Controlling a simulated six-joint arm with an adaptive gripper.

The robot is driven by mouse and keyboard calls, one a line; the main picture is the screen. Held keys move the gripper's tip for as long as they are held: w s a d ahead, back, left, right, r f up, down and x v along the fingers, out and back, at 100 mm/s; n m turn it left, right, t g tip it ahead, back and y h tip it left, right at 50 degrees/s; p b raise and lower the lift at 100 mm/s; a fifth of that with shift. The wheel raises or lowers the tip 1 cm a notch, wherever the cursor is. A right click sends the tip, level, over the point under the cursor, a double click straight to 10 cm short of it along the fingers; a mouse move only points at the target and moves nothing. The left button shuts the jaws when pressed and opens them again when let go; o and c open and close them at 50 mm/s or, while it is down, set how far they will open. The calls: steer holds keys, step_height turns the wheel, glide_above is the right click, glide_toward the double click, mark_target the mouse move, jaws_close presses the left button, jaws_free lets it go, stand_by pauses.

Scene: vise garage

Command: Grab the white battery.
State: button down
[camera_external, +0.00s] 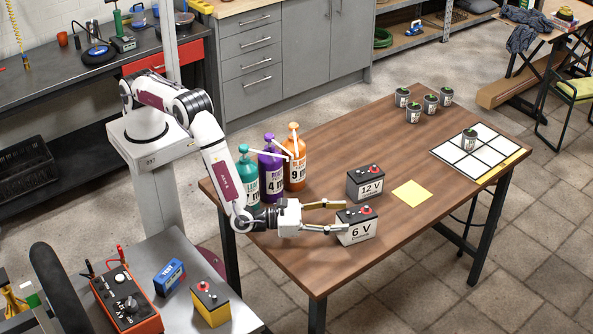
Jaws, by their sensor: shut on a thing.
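The white battery (362,231), marked 6 V, has a dark top with red caps and is near the front edge of the wooden table (420,150). My gripper (342,217) reaches in from the left with one finger on the far side of this battery and one on the near side. It is shut on the battery's left part. I cannot tell whether the battery rests on the table or is slightly raised. A grey battery (356,184) marked 12 V stands just behind it, apart from it.
Teal (247,178), purple (271,168) and orange (296,155) bottles stand close by my arm. A yellow square (412,194) lies to the right. Several small cans (430,103) and a white grid board (485,153) are farther back. The table's front right is clear.

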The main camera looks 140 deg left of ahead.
steer(key=shift+r, duration=0.25)
step_height(320, 180, up, 10)
stand_by(0.7)
